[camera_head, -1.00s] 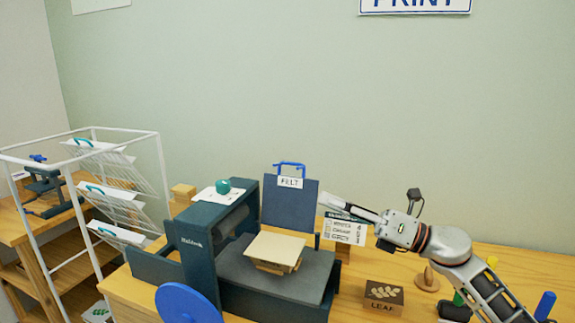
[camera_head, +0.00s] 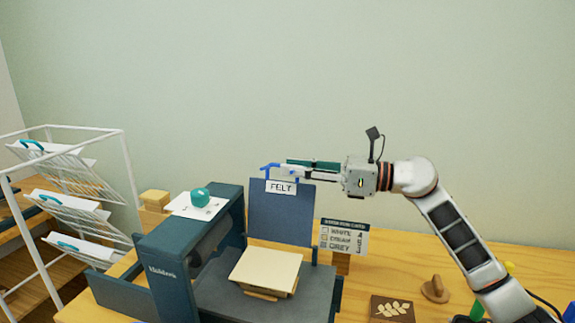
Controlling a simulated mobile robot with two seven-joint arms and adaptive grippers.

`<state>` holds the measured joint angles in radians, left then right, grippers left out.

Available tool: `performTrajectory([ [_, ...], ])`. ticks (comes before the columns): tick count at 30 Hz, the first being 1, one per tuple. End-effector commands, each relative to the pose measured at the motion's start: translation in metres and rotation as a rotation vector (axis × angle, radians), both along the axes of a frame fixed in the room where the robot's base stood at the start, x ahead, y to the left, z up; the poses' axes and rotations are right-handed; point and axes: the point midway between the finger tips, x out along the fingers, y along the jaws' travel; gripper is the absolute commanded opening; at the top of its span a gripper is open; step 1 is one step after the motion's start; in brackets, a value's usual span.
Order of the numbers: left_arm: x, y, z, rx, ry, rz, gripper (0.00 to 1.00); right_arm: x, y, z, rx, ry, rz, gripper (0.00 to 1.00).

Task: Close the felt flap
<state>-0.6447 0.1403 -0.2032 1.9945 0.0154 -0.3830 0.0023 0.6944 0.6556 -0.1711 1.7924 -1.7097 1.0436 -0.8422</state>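The felt flap (camera_head: 281,219) is a dark blue panel with a FELT label (camera_head: 281,187), standing upright at the back of the press bed (camera_head: 309,303). A blue handle (camera_head: 268,167) is on its top edge. My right gripper (camera_head: 284,169) reaches in from the right, with its fingertips at the handle and partly covering it. Whether the fingers grip the handle or only overlap it in view is unclear. A cream sheet on a block (camera_head: 266,270) lies on the bed below the flap. My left gripper is not in view.
The press roller housing (camera_head: 176,265) stands left of the bed, with a teal knob (camera_head: 200,197) on top. A sign card (camera_head: 344,238) stands just right of the flap. A leaf block (camera_head: 392,308) lies at the front right. A white drying rack (camera_head: 128,180) is at left.

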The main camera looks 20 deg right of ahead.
Motion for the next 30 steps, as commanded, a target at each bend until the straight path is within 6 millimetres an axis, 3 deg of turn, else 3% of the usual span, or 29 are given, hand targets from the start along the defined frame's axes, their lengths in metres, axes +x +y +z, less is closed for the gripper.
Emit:
performTrajectory([
  [6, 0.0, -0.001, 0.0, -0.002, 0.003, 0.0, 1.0, 0.011, 0.016, 0.001, 0.002, 0.0, 0.0, 0.23],
  [15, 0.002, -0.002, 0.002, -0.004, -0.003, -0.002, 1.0, 0.012, 0.018, -0.001, 0.0, 0.0, -0.001, 0.23],
  [18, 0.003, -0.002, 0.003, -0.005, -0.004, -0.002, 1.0, 0.012, 0.017, -0.001, 0.0, 0.0, 0.0, 0.0],
  [30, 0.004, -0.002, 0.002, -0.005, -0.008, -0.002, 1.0, 0.014, 0.02, 0.0, -0.013, -0.019, 0.0, 0.0],
])
